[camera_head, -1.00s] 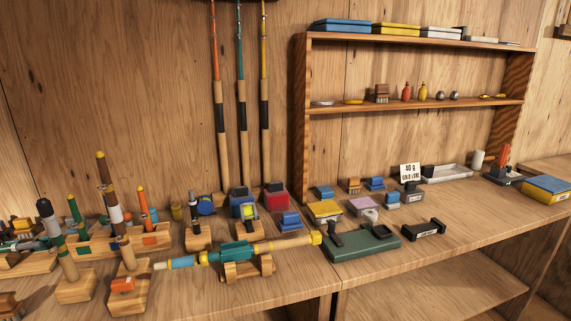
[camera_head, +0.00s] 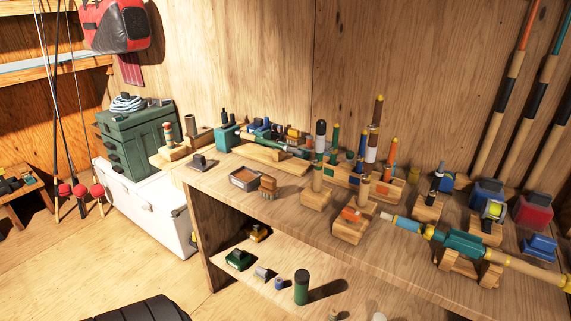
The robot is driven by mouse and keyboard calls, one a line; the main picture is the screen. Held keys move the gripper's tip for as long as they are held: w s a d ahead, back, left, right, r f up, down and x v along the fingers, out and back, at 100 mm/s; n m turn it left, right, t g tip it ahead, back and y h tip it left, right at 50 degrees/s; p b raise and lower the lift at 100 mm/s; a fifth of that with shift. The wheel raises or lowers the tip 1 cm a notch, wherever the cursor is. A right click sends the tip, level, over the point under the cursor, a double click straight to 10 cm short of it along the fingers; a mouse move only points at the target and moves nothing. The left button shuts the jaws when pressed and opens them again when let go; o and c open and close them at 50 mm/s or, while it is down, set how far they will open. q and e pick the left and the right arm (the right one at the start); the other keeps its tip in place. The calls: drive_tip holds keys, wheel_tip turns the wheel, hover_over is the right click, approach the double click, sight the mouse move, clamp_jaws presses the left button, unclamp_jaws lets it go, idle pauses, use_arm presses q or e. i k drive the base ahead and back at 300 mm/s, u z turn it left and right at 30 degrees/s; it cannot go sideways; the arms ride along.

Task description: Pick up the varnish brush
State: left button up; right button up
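I cannot say for certain which thing is the varnish brush. A small brown block-like item (camera_head: 267,187), perhaps a brush, stands on the workbench (camera_head: 215,185) near its left front edge, just right of a shallow grey-brown tray (camera_head: 244,178). It is too small to make out clearly. Neither of my grippers is in view.
Wooden stands with rod parts (camera_head: 350,225) fill the bench's middle. A long green and yellow rod piece (camera_head: 465,245) rests on a cradle at right. A white cooler (camera_head: 145,210) and green box (camera_head: 140,135) stand left. A lower shelf (camera_head: 330,285) holds several small items.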

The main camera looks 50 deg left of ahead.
sight(269, 189)
drive_tip(key=u, duration=1.75)
